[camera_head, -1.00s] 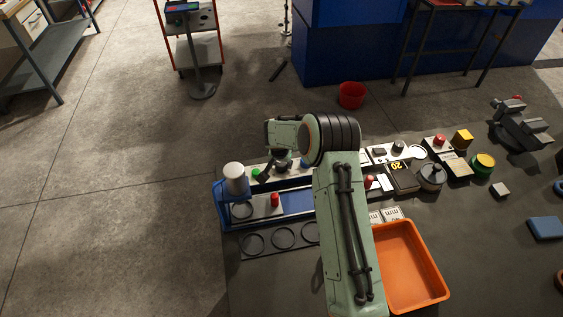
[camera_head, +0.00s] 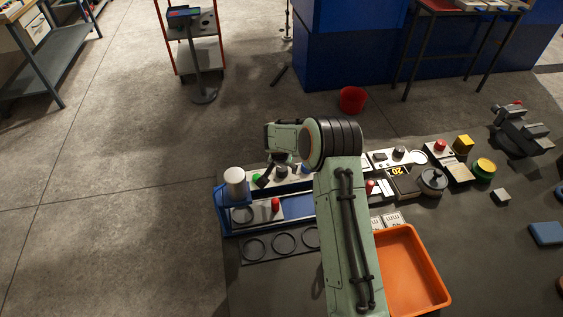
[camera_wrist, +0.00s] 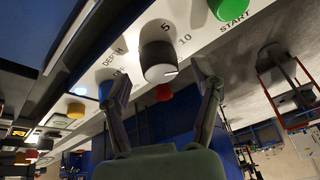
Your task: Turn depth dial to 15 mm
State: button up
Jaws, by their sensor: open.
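The depth dial (camera_wrist: 157,52) is a dark ribbed knob on the press's pale front panel (camera_wrist: 200,38), in the wrist view. A white mark shows on its rim. The printed "DEPTH", "5" and "10" show around it; a 15 label is not readable. My gripper (camera_wrist: 160,80) is open, with one finger on each side of the dial; I cannot tell whether they touch it. In the head view my gripper (camera_head: 272,168) is over the panel of the blue press (camera_head: 222,212), and my arm hides part of the press.
In the head view, a grey cylinder (camera_head: 235,183) stands at the press's left, a red knob (camera_head: 276,204) in front, and an orange tray (camera_head: 410,275) at right.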

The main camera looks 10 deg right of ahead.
jog(key=v, duration=1.1)
jog(key=shift+r, duration=0.1)
